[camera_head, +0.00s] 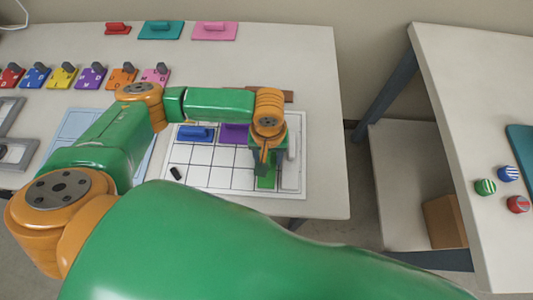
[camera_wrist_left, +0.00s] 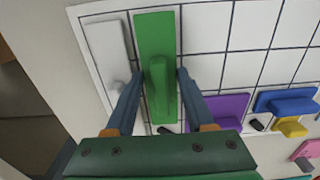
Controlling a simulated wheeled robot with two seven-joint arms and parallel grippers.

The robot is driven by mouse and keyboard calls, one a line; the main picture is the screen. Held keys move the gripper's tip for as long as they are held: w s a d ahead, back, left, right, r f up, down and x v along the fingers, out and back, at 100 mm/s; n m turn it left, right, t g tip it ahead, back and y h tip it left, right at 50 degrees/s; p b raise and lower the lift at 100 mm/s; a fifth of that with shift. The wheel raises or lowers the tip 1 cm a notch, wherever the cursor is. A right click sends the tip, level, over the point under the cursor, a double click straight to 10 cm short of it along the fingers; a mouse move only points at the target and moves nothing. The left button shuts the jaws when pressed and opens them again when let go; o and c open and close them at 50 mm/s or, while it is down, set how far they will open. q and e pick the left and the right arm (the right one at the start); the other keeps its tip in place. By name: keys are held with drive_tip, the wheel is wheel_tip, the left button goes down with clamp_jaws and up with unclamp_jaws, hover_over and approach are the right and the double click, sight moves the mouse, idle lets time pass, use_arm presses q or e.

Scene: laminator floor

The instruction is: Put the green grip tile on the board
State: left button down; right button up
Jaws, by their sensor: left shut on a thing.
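The green grip tile (camera_head: 266,182) is at the right part of the white gridded board (camera_head: 215,181), beside a white tile (camera_head: 292,176). My left gripper (camera_head: 264,165) points down over it. In the left wrist view, its fingers (camera_wrist_left: 156,80) sit on either side of the raised grip of the green tile (camera_wrist_left: 155,30), shut on it. The tile lines up with a column of the board; I cannot tell whether it touches the surface. A blue tile (camera_head: 196,133) and a purple tile (camera_head: 232,131) lie on the board's upper part. My right gripper is not in view.
A small black piece (camera_head: 176,173) lies on the board. A second table (camera_head: 470,100) is at the right, across a gap.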

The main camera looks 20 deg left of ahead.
use_arm(q)
drive_tip(key=shift+w+a+f, duration=0.1)
drive_tip(key=shift+w+f, duration=0.1)
drive_tip(key=shift+f, duration=0.4)
drive_tip(key=shift+w+a+r, duration=0.1)
drive_tip(key=shift+s+r, duration=0.15)
drive_tip(key=shift+s, duration=0.2)
drive_tip(key=shift+c, duration=2.4)
unclamp_jaws()
drive_tip(key=shift+o, duration=1.1)
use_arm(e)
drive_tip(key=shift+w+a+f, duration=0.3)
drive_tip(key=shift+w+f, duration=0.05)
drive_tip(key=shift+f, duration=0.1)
